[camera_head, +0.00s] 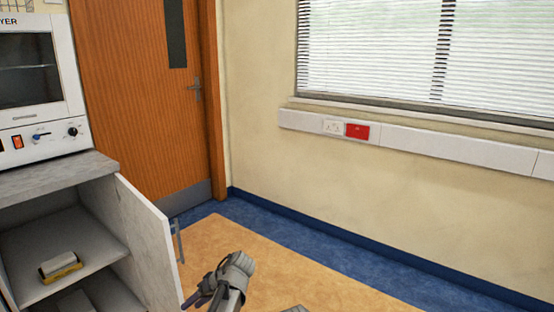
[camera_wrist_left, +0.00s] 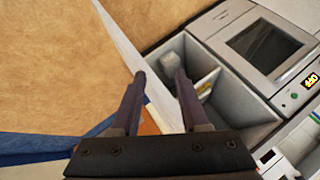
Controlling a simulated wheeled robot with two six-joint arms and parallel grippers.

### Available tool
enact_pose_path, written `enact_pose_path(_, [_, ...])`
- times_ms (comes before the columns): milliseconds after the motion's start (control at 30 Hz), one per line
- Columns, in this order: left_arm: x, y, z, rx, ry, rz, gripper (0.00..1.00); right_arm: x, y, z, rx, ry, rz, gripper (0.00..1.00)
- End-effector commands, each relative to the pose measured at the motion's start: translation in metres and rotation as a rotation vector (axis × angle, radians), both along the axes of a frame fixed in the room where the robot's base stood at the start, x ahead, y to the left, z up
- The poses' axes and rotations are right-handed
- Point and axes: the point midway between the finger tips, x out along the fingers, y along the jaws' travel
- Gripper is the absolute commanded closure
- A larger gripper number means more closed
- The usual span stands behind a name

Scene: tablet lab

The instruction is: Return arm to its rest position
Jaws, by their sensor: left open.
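My left gripper (camera_head: 196,300) is low in the head view, in front of the open cabinet door (camera_head: 150,245). In the left wrist view my left gripper (camera_wrist_left: 160,76) has its two fingers apart with nothing between them. The cabinet door (camera_wrist_left: 122,35) edge shows behind the fingers there. A small part of an arm shows at the bottom edge of the head view, but no right gripper can be made out.
The open cabinet (camera_head: 60,240) holds a small yellow and white item (camera_head: 60,267) on its shelf. A dryer oven (camera_head: 40,85) stands on top. A wooden door (camera_head: 140,90) and a window wall lie beyond. Tan floor (camera_head: 310,280) is clear to the right.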

Motion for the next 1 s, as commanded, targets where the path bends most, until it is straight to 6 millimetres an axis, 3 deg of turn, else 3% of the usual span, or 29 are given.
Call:
enact_pose_path(33, [-0.031,0.0,-0.013,-0.086,0.06,-0.055,0.55,0.0,0.0,0.0,0.0,0.0,0.0,0.5])
enact_pose_path(300, [-0.092,-0.033,-0.048,-0.423,0.217,-0.34,0.55,0.0,0.0,0.0,0.0,0.0,0.0,0.5])
enact_pose_path(633, [-0.139,-0.074,-0.057,-0.671,0.238,-0.617,0.55,0.0,0.0,0.0,0.0,0.0,0.0,0.5])
enact_pose_path(1000, [-0.162,-0.134,-0.057,-0.603,0.378,-0.75,0.55,0.0,0.0,0.0,0.0,0.0,0.0,0.5])
